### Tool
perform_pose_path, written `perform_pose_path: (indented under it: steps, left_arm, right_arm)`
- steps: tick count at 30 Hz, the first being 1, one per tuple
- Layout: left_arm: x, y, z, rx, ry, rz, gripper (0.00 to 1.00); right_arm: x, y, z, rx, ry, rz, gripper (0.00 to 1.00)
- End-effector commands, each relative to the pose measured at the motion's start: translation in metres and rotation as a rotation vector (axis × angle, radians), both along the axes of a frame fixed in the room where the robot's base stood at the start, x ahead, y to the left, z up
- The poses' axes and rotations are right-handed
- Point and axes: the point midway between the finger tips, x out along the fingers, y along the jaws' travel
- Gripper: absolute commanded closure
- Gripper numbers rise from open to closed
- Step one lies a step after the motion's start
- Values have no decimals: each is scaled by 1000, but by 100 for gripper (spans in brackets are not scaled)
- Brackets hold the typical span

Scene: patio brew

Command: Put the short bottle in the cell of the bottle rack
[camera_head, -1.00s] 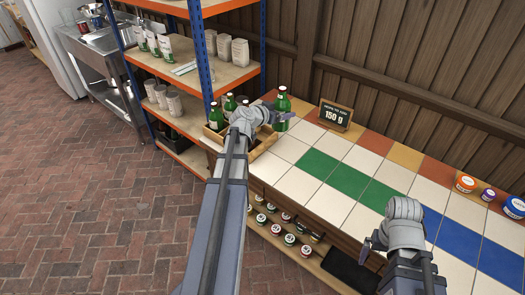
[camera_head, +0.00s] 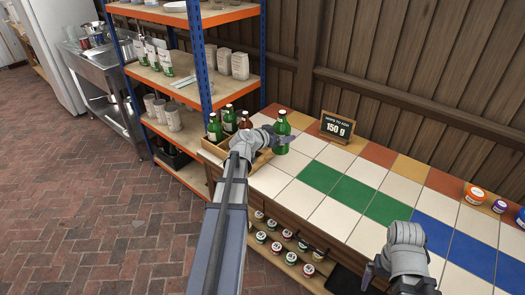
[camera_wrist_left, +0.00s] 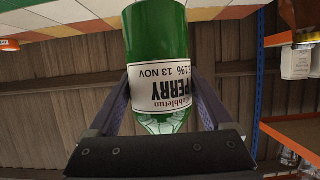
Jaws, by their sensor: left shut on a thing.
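The green bottle (camera_head: 281,136) with a white label is upright in my left gripper (camera_head: 278,142). The left wrist view shows the same bottle (camera_wrist_left: 157,45) large between the two fingers, its label upside down in the picture. The wooden bottle rack (camera_head: 264,158) stands at the left end of the tiled counter, with green and brown bottles (camera_head: 214,128) in its left part. The held bottle is right of the rack's bottles, near its right side; whether it touches anything is unclear. My arm hides part of the rack. My right gripper (camera_head: 372,272) is at the lower right, away from the rack.
A price-style sign (camera_head: 337,127) stands behind the bottle on the tiled counter (camera_head: 310,205). A blue-posted shelf unit (camera_head: 201,60) rises directly left of and behind the rack. Small tubs (camera_head: 474,194) stand far right. The counter's middle is clear.

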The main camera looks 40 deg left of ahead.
Motion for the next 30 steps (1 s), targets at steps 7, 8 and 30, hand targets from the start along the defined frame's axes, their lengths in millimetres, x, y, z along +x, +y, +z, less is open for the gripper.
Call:
perform_pose_path:
  steps: [7, 8, 30]
  left_arm:
    - [0, 0, 41, -1, -1, 1, 100]
    - [0, 0, 49, -1, -1, 1, 100]
    - [0, -2, 115, 2, 4, 162, 100]
  right_arm:
    - [0, 0, 41, 0, 0, 0, 0]
    - [0, 0, 48, 0, 0, 0, 0]
    - [0, 0, 116, 0, 0, 0, 0]
